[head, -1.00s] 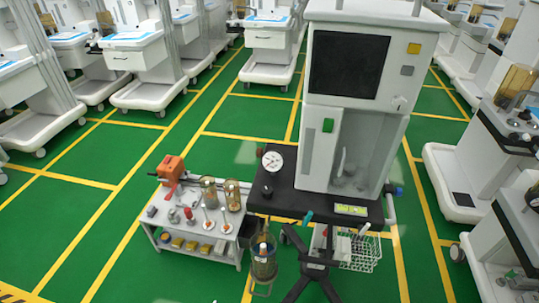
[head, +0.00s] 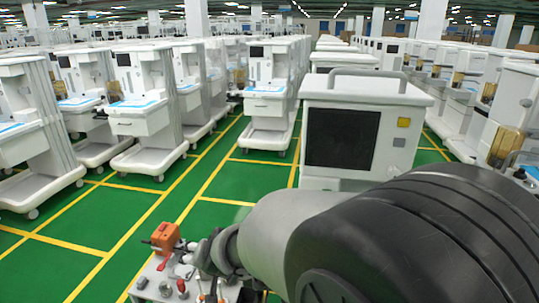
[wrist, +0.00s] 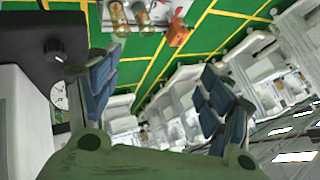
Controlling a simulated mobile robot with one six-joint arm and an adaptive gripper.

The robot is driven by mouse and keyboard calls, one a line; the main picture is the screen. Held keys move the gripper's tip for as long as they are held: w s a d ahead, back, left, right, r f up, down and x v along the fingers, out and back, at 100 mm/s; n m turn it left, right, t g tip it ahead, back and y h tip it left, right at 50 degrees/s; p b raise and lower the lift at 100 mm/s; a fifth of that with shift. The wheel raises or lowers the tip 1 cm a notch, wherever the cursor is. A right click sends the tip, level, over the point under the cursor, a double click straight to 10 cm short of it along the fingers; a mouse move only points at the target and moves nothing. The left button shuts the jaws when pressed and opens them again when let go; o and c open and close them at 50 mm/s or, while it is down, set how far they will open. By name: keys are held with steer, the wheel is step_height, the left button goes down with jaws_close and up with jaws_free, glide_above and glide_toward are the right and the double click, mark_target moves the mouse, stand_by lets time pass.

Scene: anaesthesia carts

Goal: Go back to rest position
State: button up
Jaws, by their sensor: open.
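My gripper (wrist: 155,75) is open, with nothing between its two blue-grey fingers in the wrist view. In the head view my arm reaches in from the lower right, and the gripper end (head: 216,254) shows small above or beside the small cart. The anaesthesia machine (head: 345,135), white with a dark screen, stands behind my arm, which hides its lower part. Its round white gauge (wrist: 59,95) shows at the left of the wrist view, beside the gripper.
A small cart (head: 150,290) holds an orange device (head: 165,238); the device also shows in the wrist view (wrist: 178,34), near two amber-tinted canisters (wrist: 118,15). Rows of carts (head: 150,100) stand on both sides. Green floor (head: 110,225) is clear at the left.

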steer(key=s+d+r+n, duration=0.1)
steer(key=s+d+r, duration=0.3)
steer(key=d+r, duration=0.3)
steer(key=s+d+r+g+h, duration=0.1)
steer(key=s+d+h, duration=0.3)
steer(key=s+d, duration=1.8)
steer(key=shift+r+n+g+h, duration=0.3)
steer(key=shift+r+n+g, duration=0.1)
steer(key=shift+g, duration=0.3)
